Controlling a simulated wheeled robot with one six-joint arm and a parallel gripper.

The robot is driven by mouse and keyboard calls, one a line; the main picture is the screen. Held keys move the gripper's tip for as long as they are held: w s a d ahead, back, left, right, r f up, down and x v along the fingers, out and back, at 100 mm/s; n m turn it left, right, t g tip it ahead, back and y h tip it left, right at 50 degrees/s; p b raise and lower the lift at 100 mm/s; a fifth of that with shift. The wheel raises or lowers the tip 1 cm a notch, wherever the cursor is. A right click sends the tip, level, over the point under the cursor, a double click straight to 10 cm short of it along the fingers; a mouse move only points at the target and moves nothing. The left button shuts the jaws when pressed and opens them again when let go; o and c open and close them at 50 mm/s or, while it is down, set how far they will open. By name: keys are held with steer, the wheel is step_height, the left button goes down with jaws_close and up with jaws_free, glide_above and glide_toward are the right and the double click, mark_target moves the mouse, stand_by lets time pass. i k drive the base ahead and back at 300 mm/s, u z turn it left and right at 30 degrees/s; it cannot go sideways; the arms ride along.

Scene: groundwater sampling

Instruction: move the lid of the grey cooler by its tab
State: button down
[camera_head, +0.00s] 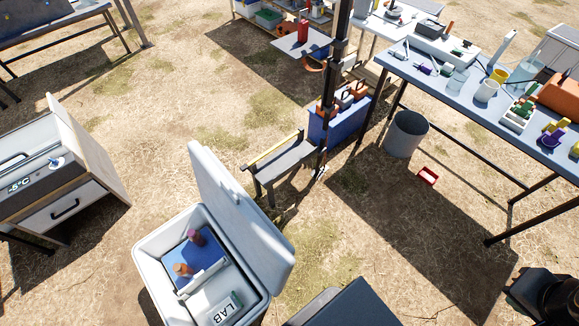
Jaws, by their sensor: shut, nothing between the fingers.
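The grey cooler (148,251) stands on the ground at the bottom, left of the middle. Its pale lid (240,215) is open, raised and tilted along the cooler's right side. Inside are a blue block (205,256) with two small capped items, a white divider and a piece marked LAB (227,308). A dark part of my arm shows at the bottom right corner, well apart from the cooler. No gripper fingers can be made out.
A blue-topped table (440,85) with labware fills the upper right.

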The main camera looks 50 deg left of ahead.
mark_target(269, 252)
steer(key=i, duration=1.1)
steer(key=u, duration=3.85)
steer(key=k, duration=1.1)
steer(key=u, duration=0.1)
steer(key=i, duration=1.6)
steer(key=z, duration=0.05)
